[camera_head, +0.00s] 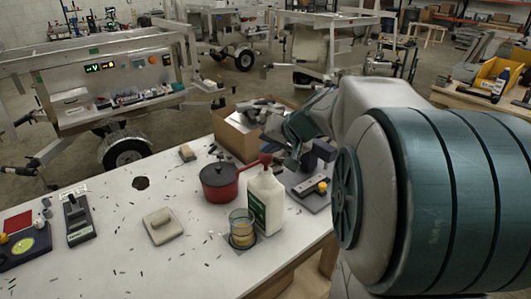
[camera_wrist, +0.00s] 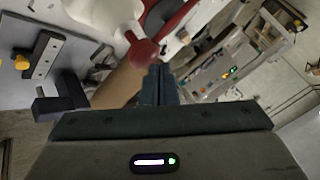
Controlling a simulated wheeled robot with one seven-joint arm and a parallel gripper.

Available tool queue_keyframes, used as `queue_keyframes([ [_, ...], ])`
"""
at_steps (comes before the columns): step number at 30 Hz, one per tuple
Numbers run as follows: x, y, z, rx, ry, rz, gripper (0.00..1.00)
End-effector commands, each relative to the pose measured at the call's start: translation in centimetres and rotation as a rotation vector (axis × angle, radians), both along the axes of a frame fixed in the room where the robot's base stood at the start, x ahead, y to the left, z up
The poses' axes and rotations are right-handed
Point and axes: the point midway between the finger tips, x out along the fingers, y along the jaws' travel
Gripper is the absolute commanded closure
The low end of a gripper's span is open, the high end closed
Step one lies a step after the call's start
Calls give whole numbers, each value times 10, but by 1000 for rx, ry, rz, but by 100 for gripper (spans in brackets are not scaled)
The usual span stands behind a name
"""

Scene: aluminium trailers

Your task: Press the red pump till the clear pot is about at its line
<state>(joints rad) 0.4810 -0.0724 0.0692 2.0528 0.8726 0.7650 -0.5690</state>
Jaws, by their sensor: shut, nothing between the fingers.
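A white pump bottle (camera_head: 265,203) with a green label stands upright near the table's front right edge. Its red pump (camera_head: 265,159) is on top, and the pump head also shows in the wrist view (camera_wrist: 143,53). The clear pot (camera_head: 241,221) stands just left of the bottle, with yellowish content in its lower part; its line cannot be made out. My gripper (camera_wrist: 158,70) is shut and empty, its fingertips close beside the red pump head; whether they touch cannot be told. In the head view the fingertips are hard to make out.
A red saucepan (camera_head: 219,183) with a dark lid stands behind the clear pot. A cardboard box (camera_head: 236,136) is farther back. A dark device with a yellow knob (camera_head: 311,188) lies right of the bottle. A beige block (camera_head: 163,226) lies left, with free white tabletop around it.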

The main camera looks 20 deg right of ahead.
Motion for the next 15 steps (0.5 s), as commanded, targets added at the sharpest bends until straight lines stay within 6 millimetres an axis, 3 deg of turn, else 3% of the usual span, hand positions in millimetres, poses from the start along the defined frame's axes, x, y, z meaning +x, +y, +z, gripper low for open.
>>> queue_keyframes([
  [15,0,0,10,-1,-3,-2,100],
])
